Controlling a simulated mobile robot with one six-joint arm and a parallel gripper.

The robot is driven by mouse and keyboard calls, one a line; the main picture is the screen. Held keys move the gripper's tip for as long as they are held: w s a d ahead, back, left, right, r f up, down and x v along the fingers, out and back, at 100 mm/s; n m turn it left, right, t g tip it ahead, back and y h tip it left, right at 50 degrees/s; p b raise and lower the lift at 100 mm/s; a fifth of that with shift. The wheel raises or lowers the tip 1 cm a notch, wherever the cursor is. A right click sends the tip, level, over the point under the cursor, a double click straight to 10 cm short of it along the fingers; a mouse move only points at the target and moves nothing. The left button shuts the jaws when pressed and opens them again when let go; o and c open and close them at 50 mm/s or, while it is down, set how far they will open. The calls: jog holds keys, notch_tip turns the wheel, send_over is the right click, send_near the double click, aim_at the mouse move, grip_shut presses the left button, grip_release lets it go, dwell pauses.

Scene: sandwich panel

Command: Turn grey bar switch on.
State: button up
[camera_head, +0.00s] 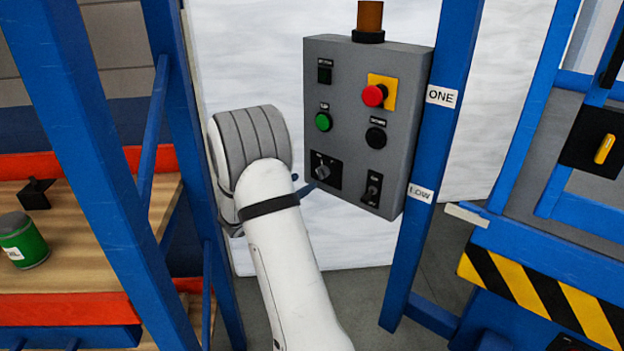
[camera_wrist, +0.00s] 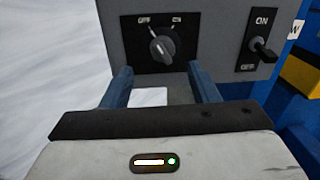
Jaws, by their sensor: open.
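The grey bar switch (camera_head: 322,171) is a round grey knob with a raised bar on a black plate, low on the left of the grey control box. In the wrist view the switch (camera_wrist: 162,48) sits below the labels OFF at left and ON at right. Its bar seems to tilt up-left, towards OFF. My gripper (camera_wrist: 160,72) is open, its two blue fingers spread either side of and below the knob in the picture, with nothing between them. In the head view my white arm hides most of the gripper; a blue fingertip shows left of the switch plate.
A black toggle switch (camera_wrist: 263,46) marked ON and OFF is right of the knob. Above are a red button (camera_head: 374,95) on yellow, a green button (camera_head: 323,122) and a black button (camera_head: 376,138). A blue post (camera_head: 431,150) stands right of the box.

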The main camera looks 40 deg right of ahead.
aim_at(322, 172)
jog(key=d, duration=0.6)
jog(key=shift+w+d, duration=0.35)
jog(key=shift+w, duration=0.1)
jog(key=shift+c, duration=0.4)
